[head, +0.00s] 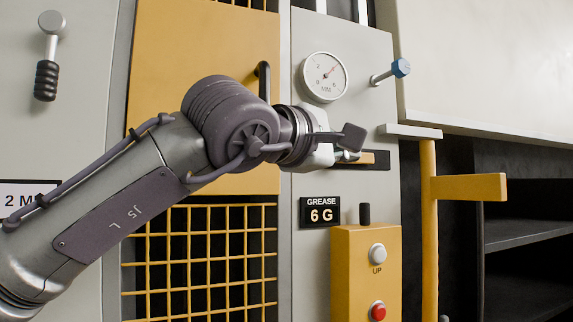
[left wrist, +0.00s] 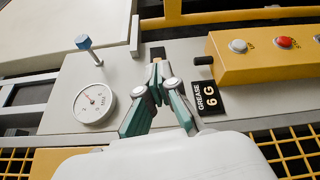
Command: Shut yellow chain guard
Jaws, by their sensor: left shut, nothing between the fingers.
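A flat yellow panel (head: 215,60) with a black handle (head: 263,80) at its right edge appears to be the chain guard. It stands upright left of the grey gauge panel, with yellow grid bars showing below and above it. My left arm covers its lower middle. My left gripper (head: 347,148) is right of the panel, in front of a dark slot (head: 381,160) with a yellow piece in it. In the left wrist view the gripper (left wrist: 158,82) is shut and empty, its tips near that slot. My right gripper is not in view.
The round gauge (head: 323,77) and a blue-tipped lever (head: 400,68) are above the gripper. Below are the grease sign (head: 320,212) and a yellow button box (head: 350,270). A yellow post with an arm (head: 470,187) stands right. The yellow grid (head: 200,255) is lower left.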

